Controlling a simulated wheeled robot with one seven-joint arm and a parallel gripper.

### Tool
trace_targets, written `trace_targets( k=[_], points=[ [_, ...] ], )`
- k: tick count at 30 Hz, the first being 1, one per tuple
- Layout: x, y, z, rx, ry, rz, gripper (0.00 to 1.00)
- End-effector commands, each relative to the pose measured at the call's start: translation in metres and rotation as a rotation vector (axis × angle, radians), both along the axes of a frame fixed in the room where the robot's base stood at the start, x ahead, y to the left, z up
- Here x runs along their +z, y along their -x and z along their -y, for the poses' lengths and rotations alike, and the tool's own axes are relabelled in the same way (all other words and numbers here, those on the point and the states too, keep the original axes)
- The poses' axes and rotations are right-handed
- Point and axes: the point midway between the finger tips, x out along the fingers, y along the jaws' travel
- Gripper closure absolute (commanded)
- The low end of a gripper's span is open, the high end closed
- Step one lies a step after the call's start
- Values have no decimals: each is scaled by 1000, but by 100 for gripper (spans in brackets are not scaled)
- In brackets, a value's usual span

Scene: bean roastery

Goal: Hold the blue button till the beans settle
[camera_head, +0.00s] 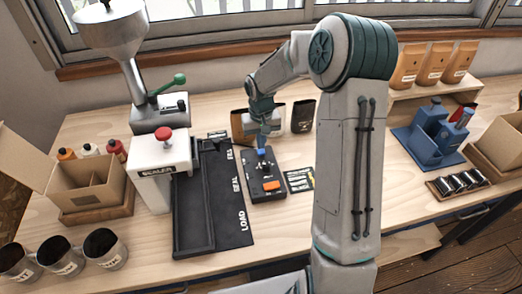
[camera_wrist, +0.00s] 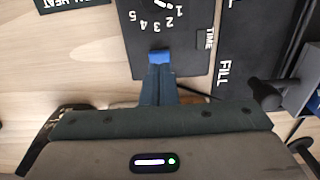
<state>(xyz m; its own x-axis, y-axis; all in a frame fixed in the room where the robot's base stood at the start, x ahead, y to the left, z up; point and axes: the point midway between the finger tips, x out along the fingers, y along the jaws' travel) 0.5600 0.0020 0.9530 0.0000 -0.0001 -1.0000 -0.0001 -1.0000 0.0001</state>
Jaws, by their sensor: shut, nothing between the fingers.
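The blue button (camera_head: 261,152) stands at the far end of a black control box (camera_head: 256,194) on the bench. My gripper (camera_head: 263,145) points down at it from above, fingers shut and empty. In the wrist view, the fingertips (camera_wrist: 159,68) meet the near edge of the bright blue button (camera_wrist: 160,57), partly covering it. They look in contact or nearly so; I cannot tell whether the button is pressed down. A dial with numbers and the word TIME shows on the box (camera_wrist: 190,62). No loose beans can be made out.
Left of the box are a black tray (camera_head: 222,243) marked LOAD, SEAL and FILL, and a white sealer (camera_head: 150,160) with a red knob. A metal hopper (camera_head: 108,28) stands behind. A dark card (camera_head: 299,180) lies right; pouches (camera_head: 302,116) stand behind my gripper.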

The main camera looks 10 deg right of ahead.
Motion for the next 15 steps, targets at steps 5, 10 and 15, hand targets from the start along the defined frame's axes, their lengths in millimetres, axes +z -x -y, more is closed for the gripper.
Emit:
trace_targets(
  k=[5,10,15],
  points=[
    [-5,0,0,0,0,0,100],
    [-11,0,0,1,0,0,100],
    [-16,0,0,1,0,0,100]
  ],
)
